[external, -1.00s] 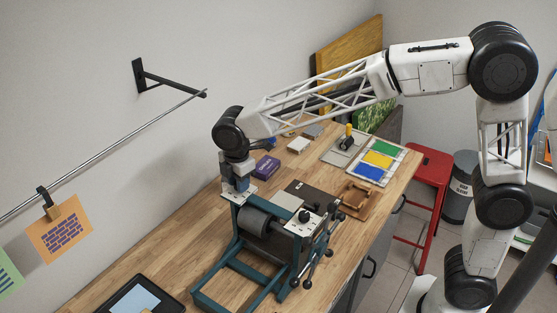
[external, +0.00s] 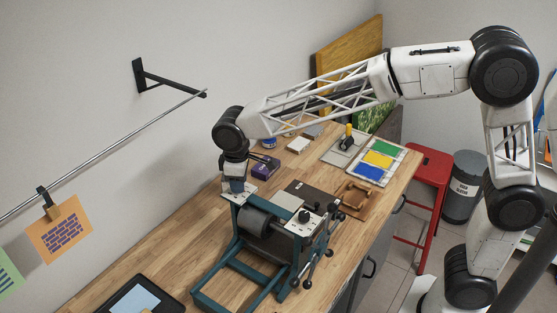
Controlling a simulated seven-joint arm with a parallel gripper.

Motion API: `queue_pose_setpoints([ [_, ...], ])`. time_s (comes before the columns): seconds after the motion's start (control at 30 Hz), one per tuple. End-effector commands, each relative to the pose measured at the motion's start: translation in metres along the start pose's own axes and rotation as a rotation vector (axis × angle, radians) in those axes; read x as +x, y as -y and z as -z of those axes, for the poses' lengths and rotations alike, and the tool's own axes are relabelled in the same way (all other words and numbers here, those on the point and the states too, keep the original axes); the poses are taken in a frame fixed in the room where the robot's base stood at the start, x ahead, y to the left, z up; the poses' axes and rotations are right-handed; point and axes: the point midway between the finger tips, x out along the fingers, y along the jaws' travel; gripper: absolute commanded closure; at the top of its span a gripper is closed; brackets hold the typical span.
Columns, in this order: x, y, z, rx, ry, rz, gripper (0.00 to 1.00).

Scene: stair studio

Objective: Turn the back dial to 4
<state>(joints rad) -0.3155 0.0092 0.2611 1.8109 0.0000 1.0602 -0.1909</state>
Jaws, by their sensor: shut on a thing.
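The teal-framed press (external: 230,252) with a dark roller (external: 262,220) stands on the wooden bench. It has a pale plate with a dial at each end. The front dial (external: 304,215) is a black knob on the near right plate (external: 297,228). The back dial is at the far left plate (external: 252,196), hidden by my gripper. My gripper (external: 237,188) points down over that plate and is shut on the back dial. The dial's marks and its setting are too small or hidden to read.
A purple box (external: 265,167) stands close behind my gripper. A brown wooden piece (external: 356,198) and a tray of coloured squares (external: 378,160) lie to the right. Spoked handles (external: 308,270) stick out from the press's right side.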

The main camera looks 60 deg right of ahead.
Motion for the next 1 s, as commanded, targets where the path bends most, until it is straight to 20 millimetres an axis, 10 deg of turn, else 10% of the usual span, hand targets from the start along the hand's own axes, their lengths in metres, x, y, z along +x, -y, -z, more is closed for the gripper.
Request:
queue_pose_setpoints([
  [1.0,-0.0002,0.0,0.0001,0.965,0.0,0.0,0.92],
])
